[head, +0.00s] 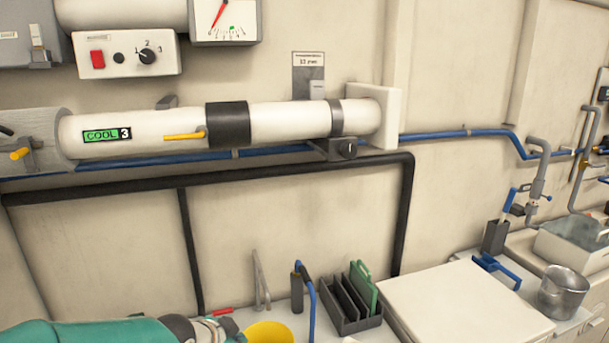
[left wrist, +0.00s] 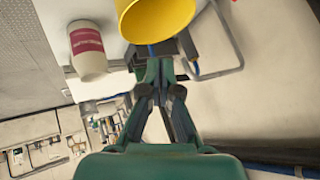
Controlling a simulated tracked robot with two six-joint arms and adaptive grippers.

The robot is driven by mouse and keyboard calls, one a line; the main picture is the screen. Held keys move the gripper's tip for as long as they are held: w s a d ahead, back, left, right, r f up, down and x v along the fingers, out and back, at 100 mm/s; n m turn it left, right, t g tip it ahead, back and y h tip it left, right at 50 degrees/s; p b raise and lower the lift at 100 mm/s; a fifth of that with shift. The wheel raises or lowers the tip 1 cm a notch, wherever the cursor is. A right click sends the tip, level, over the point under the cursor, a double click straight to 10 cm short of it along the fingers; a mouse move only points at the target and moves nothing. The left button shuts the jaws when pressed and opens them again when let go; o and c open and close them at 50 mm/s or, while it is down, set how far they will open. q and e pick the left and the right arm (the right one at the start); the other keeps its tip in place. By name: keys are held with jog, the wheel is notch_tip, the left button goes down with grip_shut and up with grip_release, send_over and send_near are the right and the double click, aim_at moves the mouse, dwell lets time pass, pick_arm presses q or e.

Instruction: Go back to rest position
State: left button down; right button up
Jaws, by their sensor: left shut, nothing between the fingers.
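My left gripper (left wrist: 159,64) shows in the left wrist view, its dark green fingers together and empty. Their tips point toward a yellow container (left wrist: 155,20), which lies just beyond them in the picture; I cannot tell the gap. In the head view, part of my green left arm comes in along the bottom left edge and ends near the yellow container (head: 268,333), which is cut off by the lower edge. The left fingers cannot be made out there. My right gripper is in neither view.
A white jar with a pink label (left wrist: 88,50) stands beside the yellow container. On the worktop are a dark rack with green boards (head: 352,300), a white lid (head: 460,305) and a metal pot (head: 562,291). A white pipe (head: 285,122) and black rail (head: 280,169) run along the wall.

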pick_arm(q)
jog(key=s+d+f+n+g+b, duration=0.1)
jog(key=s+f+n, duration=0.1)
jog(key=s+f, duration=0.45)
jog(key=s+f+n+g, duration=0.2)
jog(key=s+f+n, duration=0.1)
jog(key=f, duration=0.6)
jog(key=s+d+f+n+g+b, duration=0.1)
jog(key=s+f+n, duration=0.1)
jog(key=s+f, duration=0.45)
jog(key=s+f+n+g+b, duration=0.1)
jog(key=s+f+n+g, duration=0.2)
jog(key=s+f, duration=0.7)
jog(key=s+n, duration=0.2)
jog(key=s, duration=0.1)
jog(key=shift+f+n+h, duration=0.4)
jog(key=shift+s, duration=0.1)
